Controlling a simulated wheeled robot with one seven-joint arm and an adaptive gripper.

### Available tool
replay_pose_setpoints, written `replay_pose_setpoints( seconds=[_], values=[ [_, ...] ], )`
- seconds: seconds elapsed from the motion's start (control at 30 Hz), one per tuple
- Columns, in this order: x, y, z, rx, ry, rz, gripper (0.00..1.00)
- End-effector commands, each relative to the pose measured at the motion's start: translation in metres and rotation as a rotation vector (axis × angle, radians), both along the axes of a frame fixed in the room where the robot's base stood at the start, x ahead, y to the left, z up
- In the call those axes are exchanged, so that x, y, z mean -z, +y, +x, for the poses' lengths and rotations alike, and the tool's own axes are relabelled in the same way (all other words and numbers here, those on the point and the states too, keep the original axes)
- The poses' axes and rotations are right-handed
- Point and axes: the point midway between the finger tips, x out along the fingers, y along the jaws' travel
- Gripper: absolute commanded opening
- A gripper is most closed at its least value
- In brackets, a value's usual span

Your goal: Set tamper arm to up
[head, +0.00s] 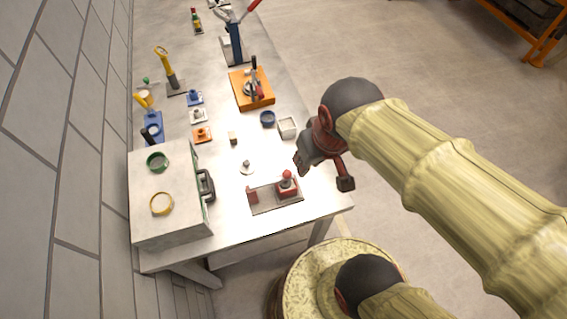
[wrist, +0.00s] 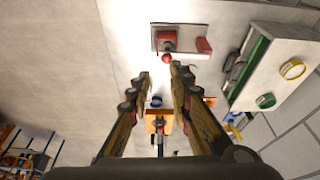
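No part is labelled as the tamper arm, and I cannot tell for certain which one it is. A blue upright stand (head: 235,45) with a red-ended lever (head: 252,6) is at the far end of the table, cut by the top edge. An orange board (head: 250,88) carries a dark lever with a red part; the board also shows in the wrist view (wrist: 158,122). My gripper (head: 322,175) is open and empty above the table's right edge. In the wrist view its fingers (wrist: 159,72) are spread, with a red knob (wrist: 166,58) beyond the tips.
A grey plate with a red-knobbed block (head: 275,194) lies at the table's near end. A grey box (head: 150,220) with a black handle stands left of it. Small blue, white and orange pieces fill the middle.

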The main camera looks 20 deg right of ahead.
Motion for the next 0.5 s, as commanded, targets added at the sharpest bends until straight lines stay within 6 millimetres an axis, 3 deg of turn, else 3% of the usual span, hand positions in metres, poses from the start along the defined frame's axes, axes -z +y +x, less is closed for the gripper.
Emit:
replay_pose_setpoints(
  seconds=[0.03, 0.17, 0.5],
  values=[
    [-0.008, 0.005, 0.006, -0.021, 0.069, -0.009, 0.26],
    [0.002, 0.014, 0.021, -0.021, 0.204, -0.030, 0.29],
    [0.057, 0.033, 0.053, 0.253, 0.449, -0.104, 0.29]
  ],
)
